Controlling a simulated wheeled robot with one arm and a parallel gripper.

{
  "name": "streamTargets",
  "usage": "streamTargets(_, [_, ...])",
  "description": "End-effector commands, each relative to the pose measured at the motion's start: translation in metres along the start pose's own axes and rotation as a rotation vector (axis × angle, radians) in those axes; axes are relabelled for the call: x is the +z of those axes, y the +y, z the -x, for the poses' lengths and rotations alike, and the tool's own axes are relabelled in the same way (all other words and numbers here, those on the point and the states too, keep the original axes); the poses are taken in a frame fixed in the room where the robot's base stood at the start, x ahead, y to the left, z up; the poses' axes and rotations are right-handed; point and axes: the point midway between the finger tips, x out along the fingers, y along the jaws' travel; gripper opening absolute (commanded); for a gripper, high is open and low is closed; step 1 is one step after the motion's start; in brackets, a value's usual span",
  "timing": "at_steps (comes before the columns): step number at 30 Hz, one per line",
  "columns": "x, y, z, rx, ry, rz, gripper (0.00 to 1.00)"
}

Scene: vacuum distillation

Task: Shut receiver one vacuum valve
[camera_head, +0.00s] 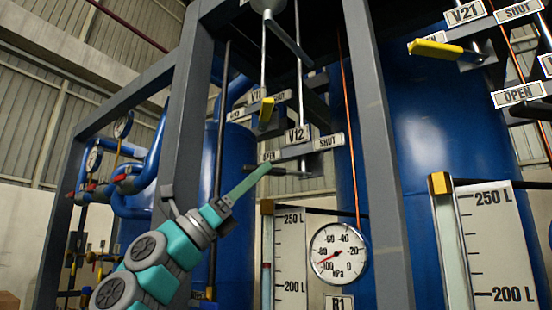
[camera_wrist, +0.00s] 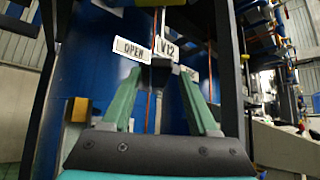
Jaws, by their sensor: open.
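The tag V12 (camera_head: 297,134) hangs on a bracket, with an OPEN plate (camera_head: 268,156) on its left and a SHUT plate (camera_head: 328,142) on its right. I cannot tell from labels alone which valve is receiver one's; the R1 sign (camera_head: 340,303) is below V12. My gripper (camera_head: 264,170) reaches up to the OPEN side of V12. In the wrist view its two green fingers (camera_wrist: 160,74) are spread, with a dark block between their tips, perhaps V12's handle end. Whether they touch it is unclear. The rest of that handle is mostly hidden.
V11's yellow-ended lever (camera_head: 266,110) is just above and behind my gripper. A grey post (camera_head: 187,110) rises left of it, another (camera_head: 378,120) to the right. The round gauge (camera_head: 338,252) and the 250 L level scale (camera_head: 291,250) are below. V21's yellow lever (camera_head: 436,48) is upper right.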

Motion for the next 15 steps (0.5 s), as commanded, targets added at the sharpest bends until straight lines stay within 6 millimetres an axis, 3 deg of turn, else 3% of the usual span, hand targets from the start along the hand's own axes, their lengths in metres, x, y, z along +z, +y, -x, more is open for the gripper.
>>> streamTargets(9, [0.001,-0.001,-0.05,-0.002,0.002,0.001,0.6])
streamTargets(15, [-0.001,0.0,-0.055,-0.001,0.001,0.001,0.6])
